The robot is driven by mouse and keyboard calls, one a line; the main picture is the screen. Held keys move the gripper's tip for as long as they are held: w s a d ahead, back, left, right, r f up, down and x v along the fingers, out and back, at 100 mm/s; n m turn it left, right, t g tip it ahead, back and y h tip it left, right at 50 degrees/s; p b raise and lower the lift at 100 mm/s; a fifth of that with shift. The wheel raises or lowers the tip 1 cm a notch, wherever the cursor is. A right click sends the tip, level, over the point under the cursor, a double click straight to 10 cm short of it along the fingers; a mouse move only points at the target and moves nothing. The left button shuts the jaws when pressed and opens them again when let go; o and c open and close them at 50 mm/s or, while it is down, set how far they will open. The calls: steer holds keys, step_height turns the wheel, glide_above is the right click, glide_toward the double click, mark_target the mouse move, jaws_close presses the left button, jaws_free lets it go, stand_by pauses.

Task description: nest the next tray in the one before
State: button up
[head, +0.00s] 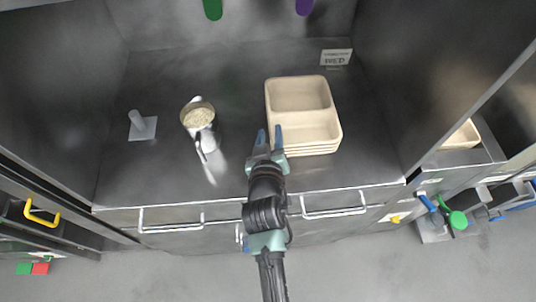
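A stack of several beige two-compartment trays (314,147) stands on the dark counter, right of centre in the head view. Its rims lie close together at the front, and the top tray looks empty. My gripper (270,137) is at the stack's front left edge, with its two blue fingertips apart. I cannot tell whether a tray wall lies between the fingers. Another beige tray (463,136) sits apart at the far right, partly hidden behind a panel edge.
A metal container of rice (198,115) stands left of the stack. A grey piece with an upright peg (143,127) lies further left. Drawer handles (334,205) line the front. The counter between rice and stack is clear.

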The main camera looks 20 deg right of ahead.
steer(key=b+v, duration=0.1)
steer(key=v, duration=0.9)
steer(key=shift+r, duration=0.1)
